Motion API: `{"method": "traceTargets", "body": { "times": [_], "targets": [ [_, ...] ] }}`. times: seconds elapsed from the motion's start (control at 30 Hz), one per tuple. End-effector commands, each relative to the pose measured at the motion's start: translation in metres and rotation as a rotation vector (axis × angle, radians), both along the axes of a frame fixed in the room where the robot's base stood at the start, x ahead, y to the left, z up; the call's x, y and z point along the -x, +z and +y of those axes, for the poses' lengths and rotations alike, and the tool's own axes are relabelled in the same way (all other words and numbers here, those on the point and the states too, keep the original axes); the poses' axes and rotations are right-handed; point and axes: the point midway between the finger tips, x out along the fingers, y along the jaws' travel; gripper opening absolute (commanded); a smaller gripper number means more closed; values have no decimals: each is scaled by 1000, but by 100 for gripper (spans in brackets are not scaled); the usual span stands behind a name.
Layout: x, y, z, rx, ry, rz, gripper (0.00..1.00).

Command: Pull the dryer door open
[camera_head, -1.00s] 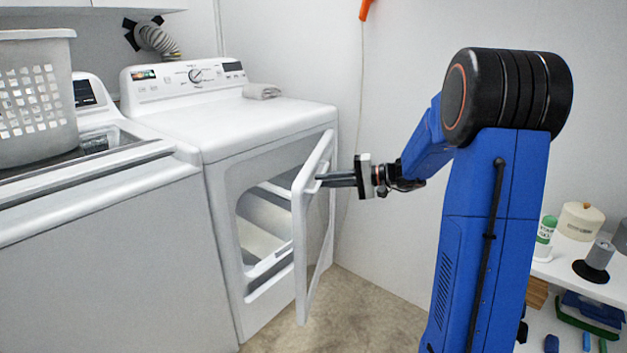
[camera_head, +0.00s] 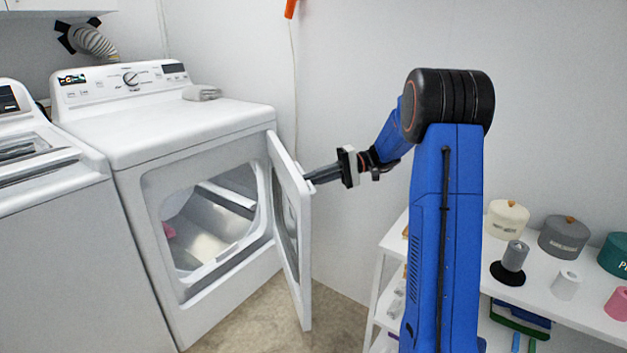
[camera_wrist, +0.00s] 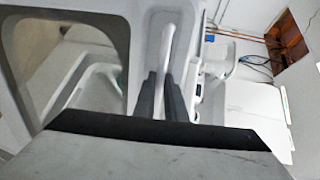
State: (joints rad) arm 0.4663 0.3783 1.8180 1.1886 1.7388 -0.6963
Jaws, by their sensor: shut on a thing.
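The white dryer (camera_head: 170,110) stands left of centre in the head view. Its door (camera_head: 290,235) is hinged on the right side of the opening and stands well open, showing the drum (camera_head: 212,235) with a small pink item (camera_head: 168,230) inside. My gripper (camera_head: 308,178) is at the upper outer edge of the door, reaching in from the right. The exact grip point is partly hidden.
A white washer (camera_head: 50,230) stands left of the dryer. A folded grey cloth (camera_head: 201,92) lies on the dryer top. A white shelf (camera_head: 545,292) with canisters and rolls is at the right. Bare floor (camera_head: 250,322) lies below the door.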

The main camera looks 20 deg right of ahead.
Motion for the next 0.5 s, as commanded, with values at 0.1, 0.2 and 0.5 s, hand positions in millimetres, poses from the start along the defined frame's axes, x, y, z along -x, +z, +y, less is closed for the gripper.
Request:
{"method": "traceTargets", "body": {
  "times": [0.1,0.2,0.5],
  "targets": [
    [0,-1,0,1,-1,2,0],
    [0,-1,-1,1,-1,2,0],
    [0,-1,-1,1,-2,1,29]
  ]
}}
